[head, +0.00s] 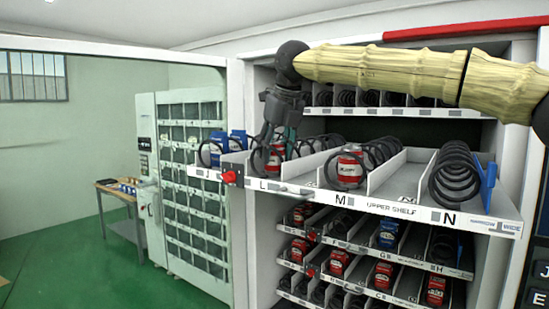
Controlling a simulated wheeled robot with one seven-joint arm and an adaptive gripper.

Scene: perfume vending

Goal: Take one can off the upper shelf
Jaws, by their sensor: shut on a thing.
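The upper shelf (390,207) is pulled forward out of the machine, with lanes lettered J, L, M and N along its front rail. My gripper (278,142) points down into lane L, shut on a red can (276,158). The can sits low in the lane among the coils, and the fingers and a coil partly hide it. Whether its base touches the shelf cannot be told. Another red can (350,168) with a white band stands upright in lane M. A blue item (218,142) is in lane J at the left end. Lane N shows a coil and no can at its front.
Lower shelves (380,262) hold several red cans and a blue one (388,233). Coils (458,178) and lane dividers stand close around the cans. A shelf with coils (420,112) is above. A second vending machine (190,190) and a small table (125,190) stand at left; green floor between is clear.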

